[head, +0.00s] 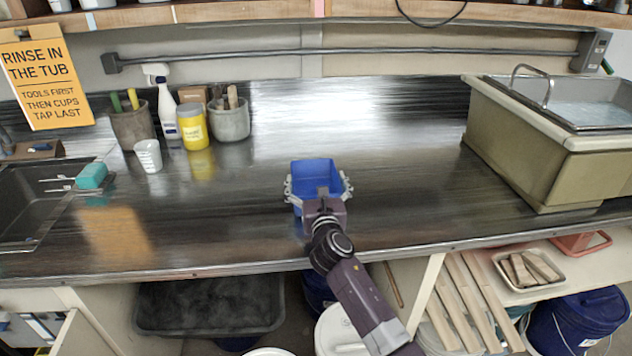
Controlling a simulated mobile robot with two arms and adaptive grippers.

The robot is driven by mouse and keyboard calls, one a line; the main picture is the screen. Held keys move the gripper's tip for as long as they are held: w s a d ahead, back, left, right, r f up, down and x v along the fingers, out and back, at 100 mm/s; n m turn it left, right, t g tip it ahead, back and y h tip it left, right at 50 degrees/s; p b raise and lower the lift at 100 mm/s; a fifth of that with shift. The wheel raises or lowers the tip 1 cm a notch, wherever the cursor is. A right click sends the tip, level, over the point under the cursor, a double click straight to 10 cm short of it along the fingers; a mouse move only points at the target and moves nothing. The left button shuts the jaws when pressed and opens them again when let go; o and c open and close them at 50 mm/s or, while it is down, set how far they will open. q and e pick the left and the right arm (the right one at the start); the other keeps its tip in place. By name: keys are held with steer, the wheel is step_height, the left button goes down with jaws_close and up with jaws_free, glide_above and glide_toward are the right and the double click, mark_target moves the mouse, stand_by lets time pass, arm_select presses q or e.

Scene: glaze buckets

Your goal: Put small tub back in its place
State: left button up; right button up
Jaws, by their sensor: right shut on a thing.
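A small blue tub (314,170) is in the middle of the head view, over the dark shiny counter (400,165). My right gripper (318,187) reaches it from the front, with its grey fingers along the tub's left and right sides, shut on it. The tub looks upright and its inside looks empty. My gripper and wrist hide part of its near side. I cannot tell whether its base touches the counter. My left gripper is not in view.
A large beige tub of water (545,165) stands at the right. A sink (30,210) with a teal sponge (91,176) is at the left. Behind are a spray bottle (165,110), a yellow container (193,127), a white cup (148,156) and crocks (231,121). Counter beside the blue tub is clear.

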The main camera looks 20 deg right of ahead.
steer(key=o, duration=1)
steer(key=shift+o, duration=0.2)
steer(key=shift+s+r, duration=0.1)
steer(key=shift+s, duration=0.05)
